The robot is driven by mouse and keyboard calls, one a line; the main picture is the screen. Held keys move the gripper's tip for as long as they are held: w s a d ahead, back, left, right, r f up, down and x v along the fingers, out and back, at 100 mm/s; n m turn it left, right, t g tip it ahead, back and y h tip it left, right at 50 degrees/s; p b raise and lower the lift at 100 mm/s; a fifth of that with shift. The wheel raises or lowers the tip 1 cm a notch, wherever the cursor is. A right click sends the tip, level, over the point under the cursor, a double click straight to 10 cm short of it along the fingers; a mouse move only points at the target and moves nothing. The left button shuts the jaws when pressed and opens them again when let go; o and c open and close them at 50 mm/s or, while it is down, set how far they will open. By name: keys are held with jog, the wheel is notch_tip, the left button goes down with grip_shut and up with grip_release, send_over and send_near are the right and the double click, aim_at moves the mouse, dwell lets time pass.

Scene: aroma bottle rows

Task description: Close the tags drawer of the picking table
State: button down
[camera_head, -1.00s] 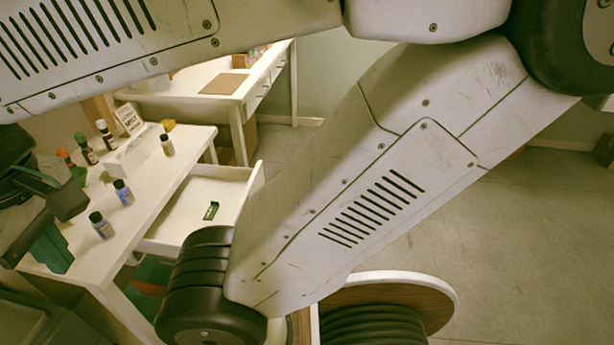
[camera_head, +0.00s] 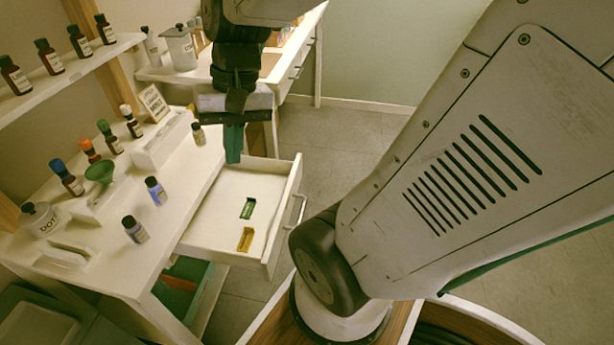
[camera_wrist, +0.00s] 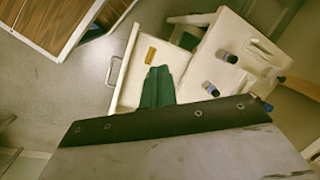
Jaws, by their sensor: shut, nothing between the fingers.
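The tags drawer (camera_head: 222,238) is pulled out from the right side of the white picking table (camera_head: 150,245). Inside lie a green tag (camera_head: 248,208) and a yellow tag (camera_head: 245,240). The drawer's front carries a metal handle (camera_head: 297,210). My gripper (camera_head: 233,158) points down above the drawer's far end, its green fingers shut and empty. In the wrist view the fingers (camera_wrist: 157,75) show over the drawer (camera_wrist: 130,75), with the yellow tag (camera_wrist: 151,55) beside them; they hide part of the drawer. I cannot tell whether they touch it.
A green funnel (camera_head: 100,172) and a white pot (camera_head: 40,220) stand further left. A second table (camera_head: 180,70) is behind. The floor (camera_head: 335,140) right of the drawer is clear.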

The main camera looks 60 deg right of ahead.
jog(key=w+d+f+m+t+y, duration=0.2)
jog(key=d+f+m, duration=0.45)
jog(key=d, duration=0.25)
jog(key=w+d+f+m+t+y, duration=0.1)
jog(key=w+d+f+m+t, duration=0.1)
jog(key=d+f+m, duration=0.6)
jog(key=s+d+f+m+t+h, duration=0.1)
jog(key=s+d+f+m+t, duration=0.1)
jog(key=s+d+f+m, duration=0.4)
jog(key=s+d+f+m+t+h, duration=0.15)
jog(key=s+d+f+m, duration=0.3)
jog(key=d, duration=0.45)
send_near(297, 185)
notch_tip(297, 185, down, 4)
jog(key=w, duration=0.1)
jog(key=w+a, duration=0.1)
jog(key=shift+w+a+f, duration=0.1)
jog(key=shift+w+f, duration=0.1)
jog(key=shift+w, duration=0.2)
jog(key=shift+w+a, duration=0.15)
jog(key=shift+w, duration=0.2)
jog(key=shift+t, duration=0.25)
